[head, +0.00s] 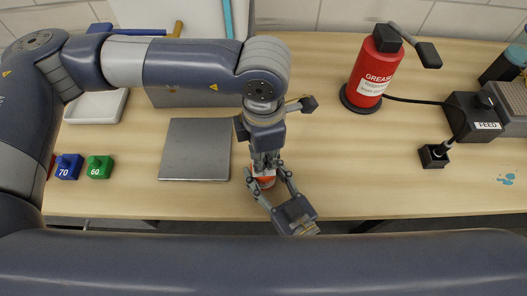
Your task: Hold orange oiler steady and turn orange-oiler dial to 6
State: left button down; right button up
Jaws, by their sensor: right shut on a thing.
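The orange oiler (266,184) stands near the front edge of the table, left of the picture's middle. Only a small orange and white part of it shows. My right gripper (267,175) reaches in from the front right and is shut on the oiler, one finger on each side. My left gripper (265,161) points down from above at the oiler's top, its fingers close together there. It hides the dial, so I cannot see the dial's setting or whether the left fingers grip it.
A grey plate (195,150) lies left of the oiler. A blue block marked 70 (68,167) and a green block marked 60 (99,167) stand farther left. A red grease can (375,68) and a FEED box (474,117) stand right.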

dwell(0.5)
pick_arm(q)
jog(key=c, duration=1.4)
grip_release()
jog(key=shift+c, duration=0.2)
notch_tip(320, 180, up, 12)
pick_arm(e)
jog(key=o, duration=1.4)
jog(key=shift+c, duration=0.2)
